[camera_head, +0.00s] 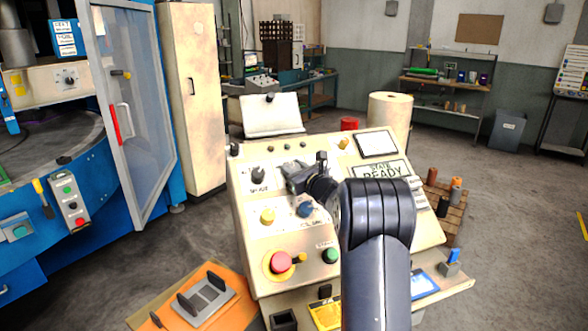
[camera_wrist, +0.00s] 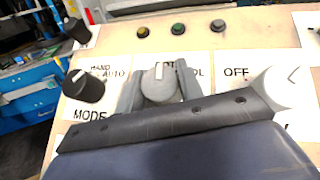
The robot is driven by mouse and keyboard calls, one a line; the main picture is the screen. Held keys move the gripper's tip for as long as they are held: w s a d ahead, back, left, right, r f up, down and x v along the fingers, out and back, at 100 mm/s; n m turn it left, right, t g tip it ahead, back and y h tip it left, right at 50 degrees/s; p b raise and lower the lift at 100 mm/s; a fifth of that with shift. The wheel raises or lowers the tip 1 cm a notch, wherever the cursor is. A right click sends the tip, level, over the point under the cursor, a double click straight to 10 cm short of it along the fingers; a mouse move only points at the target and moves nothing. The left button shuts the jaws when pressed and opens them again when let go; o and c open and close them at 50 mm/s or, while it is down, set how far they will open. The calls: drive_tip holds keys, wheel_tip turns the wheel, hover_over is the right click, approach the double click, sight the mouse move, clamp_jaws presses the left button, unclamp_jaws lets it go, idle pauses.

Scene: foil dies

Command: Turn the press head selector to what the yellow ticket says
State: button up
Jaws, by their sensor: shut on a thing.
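My gripper (camera_head: 298,178) is at the upper middle of the cream console (camera_head: 244,224). In the wrist view, its jaws (camera_wrist: 159,92) are shut on a round grey selector knob (camera_wrist: 162,84), one on each side. The knob's white mark points up, and its label is mostly covered, so I cannot read its name in full. A black MODE knob (camera_wrist: 84,87) is to its left, marked HAND and AUTO; it also shows in the head view (camera_head: 258,175). A yellow card (camera_head: 325,317) lies at the console's lower front; its writing is too small to read.
A grey-white knob (camera_wrist: 285,86) marked OFF is close to the right jaw. A red mushroom button (camera_head: 281,262), a blue knob (camera_head: 305,209) and a yellow button (camera_head: 268,216) are below my gripper. A blue machine with an open glazed door (camera_head: 125,90) stands left.

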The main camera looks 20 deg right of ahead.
drive_tip(key=shift+n+y, duration=0.3)
drive_tip(key=shift+n, duration=0.2)
drive_tip(key=n+g+y+p, duration=0.2)
drive_tip(key=n+y, duration=0.1)
drive_tip(key=n, duration=0.1)
drive_tip(key=shift+d+r+n+y, duration=0.1)
drive_tip(key=shift+n+y, duration=0.2)
drive_tip(key=shift+y, duration=0.1)
drive_tip(key=n+g+y+p, duration=0.2)
drive_tip(key=n+g+p, duration=0.1)
drive_tip(key=n, duration=0.1)
drive_tip(key=shift+g+y, duration=0.3)
drive_tip(key=shift+n+g+y+p, duration=0.3)
drive_tip(key=shift+n+g+p, duration=0.35)
drive_tip(key=shift+n, duration=0.25)
drive_tip(key=o, duration=1)
